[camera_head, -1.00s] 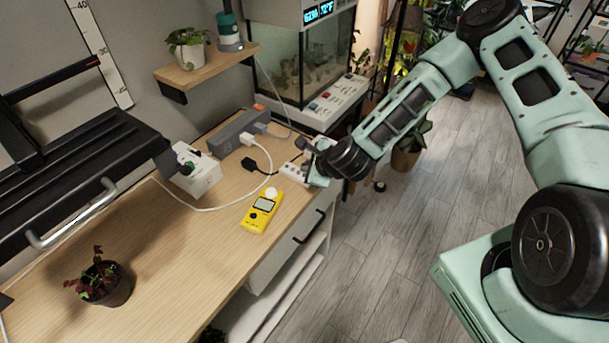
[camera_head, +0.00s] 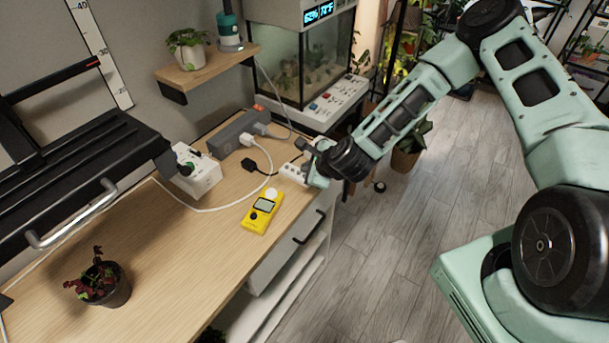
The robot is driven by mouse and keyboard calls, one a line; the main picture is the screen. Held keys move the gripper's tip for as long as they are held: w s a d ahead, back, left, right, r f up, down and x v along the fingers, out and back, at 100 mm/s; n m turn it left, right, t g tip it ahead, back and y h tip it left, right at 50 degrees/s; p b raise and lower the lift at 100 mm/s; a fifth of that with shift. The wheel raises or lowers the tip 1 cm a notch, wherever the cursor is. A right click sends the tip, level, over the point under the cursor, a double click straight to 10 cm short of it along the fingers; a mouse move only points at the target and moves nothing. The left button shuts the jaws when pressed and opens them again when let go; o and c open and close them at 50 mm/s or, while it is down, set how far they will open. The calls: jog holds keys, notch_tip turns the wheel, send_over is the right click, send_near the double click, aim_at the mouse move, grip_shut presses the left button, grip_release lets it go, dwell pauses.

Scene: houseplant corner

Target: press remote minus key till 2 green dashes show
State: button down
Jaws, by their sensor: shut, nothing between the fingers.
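My gripper (camera_head: 308,167) is at the right edge of the wooden bench, low over or beside a small white block (camera_head: 292,173) with dark round marks. I cannot tell whether this block is the remote or a socket strip, and no minus key can be made out. The fingers are small and partly hidden by the wrist; they look closed, with nothing seen held. I cannot tell whether they touch the block. No green dashes are visible. A lit blue display (camera_head: 318,13) on the glass tank's lid shows figures.
A yellow meter (camera_head: 262,211) lies on the bench (camera_head: 190,255). A grey power strip (camera_head: 238,132), a white plug box (camera_head: 197,175) and cables lie behind it. A potted plant (camera_head: 105,284) stands front left. A white panel with coloured buttons (camera_head: 335,103) stands before the tank (camera_head: 305,65).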

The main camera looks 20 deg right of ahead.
jog(key=shift+f, duration=0.15)
dwell(0.5)
jog(key=shift+f+b, duration=0.3)
jog(key=shift+f, duration=0.3)
dwell(0.5)
jog(key=shift+r, duration=0.1)
jog(key=shift+r+p, duration=0.4)
jog(key=shift+r, duration=0.25)
jog(key=shift+r+p, duration=2)
jog(key=shift+r, duration=0.5)
